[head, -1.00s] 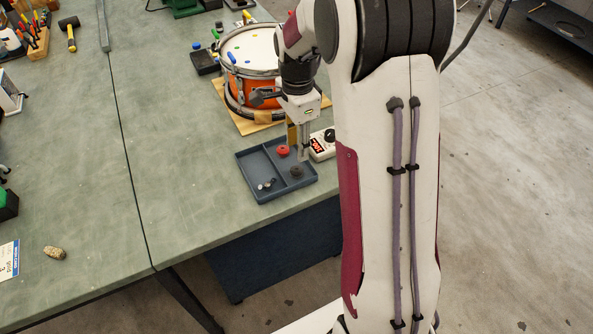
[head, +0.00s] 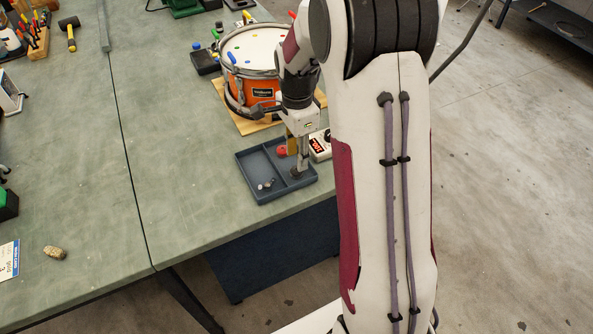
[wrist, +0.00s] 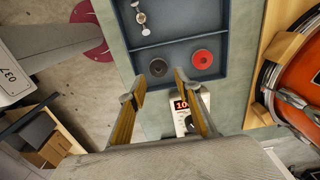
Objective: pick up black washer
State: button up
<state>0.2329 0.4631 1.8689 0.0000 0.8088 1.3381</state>
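The black washer (wrist: 158,67) lies flat in a compartment of the blue-grey tray (wrist: 180,8), beside the red washer (wrist: 202,59). My gripper (wrist: 160,80) is open and empty, its two fingertips apart, and the washer shows just beyond the gap between them in the wrist view. In the head view my gripper (head: 301,167) is low over the right-hand part of the tray (head: 262,197). The black washer (head: 295,173) is partly hidden by the fingers there. Whether the fingertips touch the tray floor I cannot tell.
Small metal parts (head: 267,185) lie in the tray's left compartment. A white box with a red display (head: 319,147) stands close beside the tray. An orange drum (head: 255,90) on a wooden board is behind. The bench (head: 190,190) left of the tray is clear.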

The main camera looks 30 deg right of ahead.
aim_at(296, 169)
jog(key=shift+s+a+f, duration=0.1)
jog(key=shift+a+f, duration=0.05)
jog(key=shift+f, duration=2.05)
jog(key=c, duration=0.4)
